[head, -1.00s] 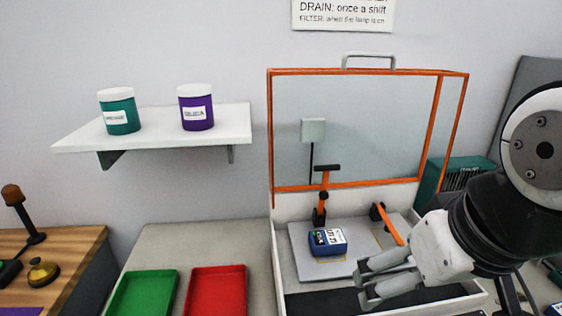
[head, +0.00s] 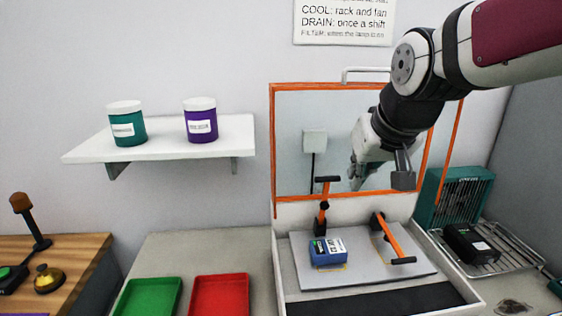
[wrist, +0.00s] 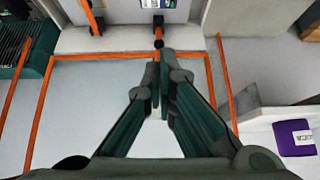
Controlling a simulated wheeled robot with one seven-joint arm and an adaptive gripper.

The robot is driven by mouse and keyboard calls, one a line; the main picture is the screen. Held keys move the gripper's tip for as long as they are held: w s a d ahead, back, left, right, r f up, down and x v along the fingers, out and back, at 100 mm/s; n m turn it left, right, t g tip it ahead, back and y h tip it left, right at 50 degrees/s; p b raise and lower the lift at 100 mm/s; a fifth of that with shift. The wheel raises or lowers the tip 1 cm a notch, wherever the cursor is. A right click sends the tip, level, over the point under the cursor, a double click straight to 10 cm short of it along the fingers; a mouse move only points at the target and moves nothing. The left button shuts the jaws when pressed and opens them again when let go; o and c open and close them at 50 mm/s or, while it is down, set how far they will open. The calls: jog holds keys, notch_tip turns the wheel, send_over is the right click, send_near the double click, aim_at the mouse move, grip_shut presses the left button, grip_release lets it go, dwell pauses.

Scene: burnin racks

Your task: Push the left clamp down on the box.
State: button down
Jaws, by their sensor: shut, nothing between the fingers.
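The left clamp (head: 323,205) stands with its orange lever upright and its black T-handle on top, just behind the box. The box (head: 327,252) is small and blue with a pale label, on a grey plate. The right clamp (head: 392,238) has its orange lever lowered toward the front right, clear of the box. My gripper (head: 355,172) is shut and empty, raised in front of the clear panel, right of and above the left clamp. In the wrist view the shut fingertips (wrist: 160,72) point toward the left clamp (wrist: 158,33); whether they touch cannot be told.
An orange-framed clear lid (head: 272,150) stands raised behind the plate. A teal fan unit (head: 458,195) and a wire rack (head: 512,250) with a black device (head: 470,243) are at right. A shelf (head: 80,152) with two jars, green tray (head: 148,297) and red tray (head: 220,294) are at left.

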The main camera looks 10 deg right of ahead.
jog(key=w+t+p, duration=0.1)
jog(key=w, duration=1.1)
jog(key=shift+w+a+r, duration=0.15)
jog(key=shift+w+a, duration=0.1)
jog(key=shift+w, duration=0.05)
jog(key=x, duration=1)
jog(key=shift+w+d+r, duration=0.1)
